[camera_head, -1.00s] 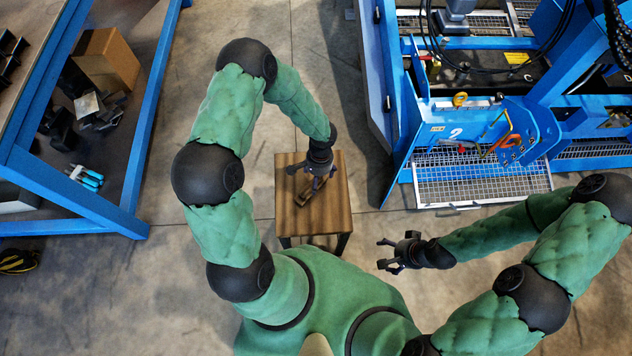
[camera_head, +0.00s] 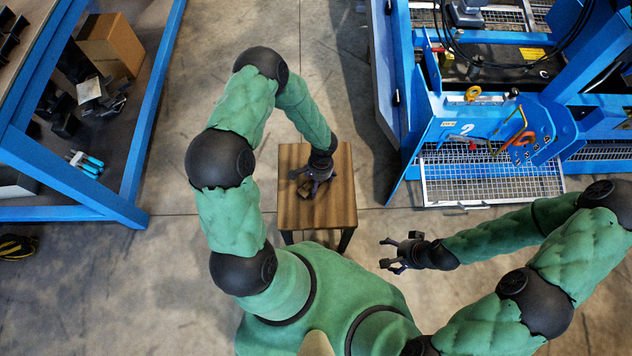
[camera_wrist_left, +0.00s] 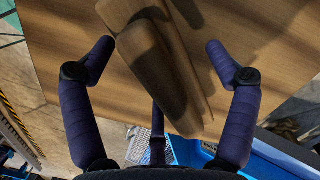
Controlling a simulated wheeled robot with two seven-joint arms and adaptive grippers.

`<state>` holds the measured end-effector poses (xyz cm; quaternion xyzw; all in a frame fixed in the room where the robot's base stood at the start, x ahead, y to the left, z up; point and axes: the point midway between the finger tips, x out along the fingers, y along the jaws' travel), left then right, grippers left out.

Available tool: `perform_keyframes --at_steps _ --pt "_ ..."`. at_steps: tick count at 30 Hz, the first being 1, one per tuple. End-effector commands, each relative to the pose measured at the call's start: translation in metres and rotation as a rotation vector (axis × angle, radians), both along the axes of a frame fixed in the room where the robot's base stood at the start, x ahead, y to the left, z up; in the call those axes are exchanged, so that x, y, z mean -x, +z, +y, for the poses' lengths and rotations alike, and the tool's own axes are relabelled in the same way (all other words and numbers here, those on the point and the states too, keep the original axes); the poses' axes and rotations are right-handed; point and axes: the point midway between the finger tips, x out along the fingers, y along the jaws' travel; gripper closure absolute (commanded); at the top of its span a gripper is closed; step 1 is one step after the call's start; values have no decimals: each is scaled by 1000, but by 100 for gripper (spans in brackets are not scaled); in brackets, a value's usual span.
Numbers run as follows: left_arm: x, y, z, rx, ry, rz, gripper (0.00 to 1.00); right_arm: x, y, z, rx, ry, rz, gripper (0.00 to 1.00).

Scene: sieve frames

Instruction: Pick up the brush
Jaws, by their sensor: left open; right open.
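The brush (camera_wrist_left: 168,75) lies on the small wooden table (camera_head: 330,210). In the left wrist view its brown wooden body runs from the top toward the bottom right; its bristles are not seen. My left gripper (camera_wrist_left: 160,45) is open above the table, with fingers on both sides of the brush and apart from it. In the head view my left gripper (camera_head: 310,183) hides much of the brush. My right gripper (camera_head: 394,254) is open and empty, to the right of the table's front and away from it.
A blue-framed bench (camera_head: 150,110) with a cardboard box (camera_head: 110,48) and tools stands at the left. A blue machine (camera_head: 450,120) with a metal grating (camera_head: 480,180) stands at the right. Concrete floor around the table is free.

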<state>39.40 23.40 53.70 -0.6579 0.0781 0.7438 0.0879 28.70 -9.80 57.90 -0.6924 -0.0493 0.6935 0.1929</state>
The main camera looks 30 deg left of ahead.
Motion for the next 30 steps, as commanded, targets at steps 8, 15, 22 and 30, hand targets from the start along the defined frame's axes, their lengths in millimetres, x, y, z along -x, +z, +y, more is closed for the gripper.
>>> perform_keyframes --at_steps 8,15,22,30 --pt "0 -5 0 0 0 -2 13 0 -2 0 0 0 0 19" --pt "0 -5 0 0 0 -1 81 0 -2 0 0 0 0 19" --pt "0 -5 0 0 1 -1 82 0 -2 0 0 0 0 19" --pt "0 6 0 -1 1 -2 82 0 3 0 0 0 0 19"
